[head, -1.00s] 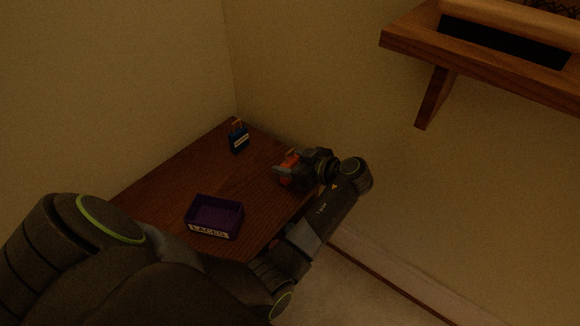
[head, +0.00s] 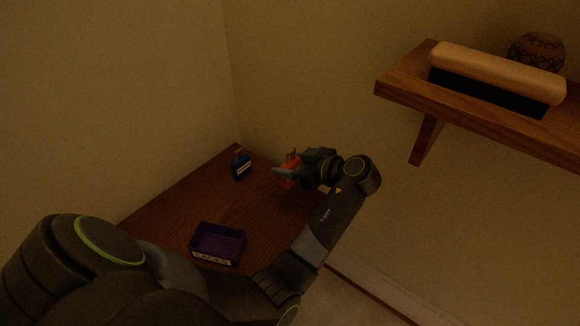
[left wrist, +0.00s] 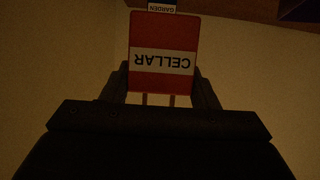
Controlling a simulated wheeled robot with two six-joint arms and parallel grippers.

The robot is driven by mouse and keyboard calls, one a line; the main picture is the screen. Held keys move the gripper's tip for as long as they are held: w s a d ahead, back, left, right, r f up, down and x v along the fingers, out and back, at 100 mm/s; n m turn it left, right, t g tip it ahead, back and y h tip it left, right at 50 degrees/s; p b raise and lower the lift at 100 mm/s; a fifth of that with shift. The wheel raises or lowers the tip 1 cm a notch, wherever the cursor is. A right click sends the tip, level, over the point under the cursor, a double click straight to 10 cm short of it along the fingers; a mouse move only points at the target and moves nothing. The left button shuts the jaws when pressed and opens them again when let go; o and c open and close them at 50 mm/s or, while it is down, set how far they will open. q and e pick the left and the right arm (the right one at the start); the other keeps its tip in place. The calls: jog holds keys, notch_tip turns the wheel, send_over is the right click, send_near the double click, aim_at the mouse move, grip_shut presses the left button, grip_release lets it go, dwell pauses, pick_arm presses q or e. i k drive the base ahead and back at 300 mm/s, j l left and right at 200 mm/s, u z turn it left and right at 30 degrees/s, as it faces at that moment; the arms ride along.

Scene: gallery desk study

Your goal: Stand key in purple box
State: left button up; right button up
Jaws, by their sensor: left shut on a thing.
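My left gripper (head: 286,172) is shut on a red key tag (head: 292,160) and holds it up over the right part of the desk. In the left wrist view the tag (left wrist: 163,30) sits between the fingers, its white CELLAR label upside down; two thin prongs show below it. The purple box (head: 217,244), with a LACES label on its front, stands open on the desk, nearer and left of the gripper. It looks empty. A blue tag (head: 241,168) with a light label stands at the far corner; its GARDEN label shows in the left wrist view (left wrist: 161,8). My right gripper is not in view.
The wooden desk (head: 180,215) meets the walls at its far corner and is bare between the box and the blue tag. A wall shelf (head: 400,85) at upper right holds a brush-like wooden thing (head: 495,75) and a patterned round pot (head: 537,52).

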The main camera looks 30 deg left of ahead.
aim_at(220, 248)
jog(key=l, duration=1.1)
jog(key=k+l, duration=0.1)
jog(key=l, duration=1.05)
